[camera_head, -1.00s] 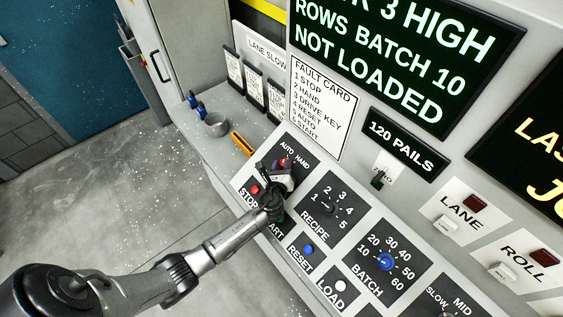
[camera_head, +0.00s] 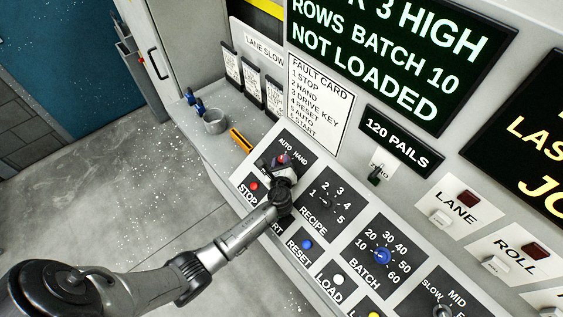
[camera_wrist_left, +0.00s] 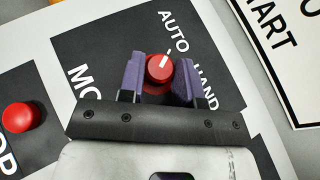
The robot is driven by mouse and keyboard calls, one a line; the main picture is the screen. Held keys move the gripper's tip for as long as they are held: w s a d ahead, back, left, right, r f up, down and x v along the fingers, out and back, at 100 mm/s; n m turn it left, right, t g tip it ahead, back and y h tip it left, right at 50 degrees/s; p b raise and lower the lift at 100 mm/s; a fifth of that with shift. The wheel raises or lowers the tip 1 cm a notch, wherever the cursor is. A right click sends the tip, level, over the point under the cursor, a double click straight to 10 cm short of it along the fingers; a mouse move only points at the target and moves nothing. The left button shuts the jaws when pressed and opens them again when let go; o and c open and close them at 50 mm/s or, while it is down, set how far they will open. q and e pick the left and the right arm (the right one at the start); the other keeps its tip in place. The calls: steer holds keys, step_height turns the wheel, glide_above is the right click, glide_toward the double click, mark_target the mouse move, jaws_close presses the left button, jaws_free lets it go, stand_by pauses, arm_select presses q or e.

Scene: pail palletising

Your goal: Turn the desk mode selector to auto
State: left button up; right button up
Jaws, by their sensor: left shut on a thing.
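The mode selector is a red round knob (camera_wrist_left: 157,70) with a white pointer line, on a dark plate with the words AUTO and HAND. In the left wrist view the line points up and right, towards the AUTO side. The knob also shows small and red in the head view (camera_head: 282,159). My left gripper (camera_wrist_left: 160,80) has its two purple fingers on either side of the knob and is shut on it. In the head view my left gripper (camera_head: 284,169) reaches the desk from the lower left. My right gripper is not in view.
The red stop button (camera_head: 254,185) sits close to my left gripper. The recipe plate (camera_head: 312,217), blue reset button (camera_head: 307,244) and blue batch knob (camera_head: 382,257) lie to the right. A grey cup (camera_head: 215,122) and an orange-yellow item (camera_head: 241,141) rest beyond the desk's left end.

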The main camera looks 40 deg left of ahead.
arm_select(q)
steer(key=o, duration=0.9)
steer(key=shift+s+d+r, duration=0.1)
steer(key=shift+s+d, duration=0.25)
steer(key=shift+s, duration=0.05)
steer(key=v, duration=1.2)
steer(key=shift+s+d, duration=0.2)
steer(key=shift+s, duration=0.15)
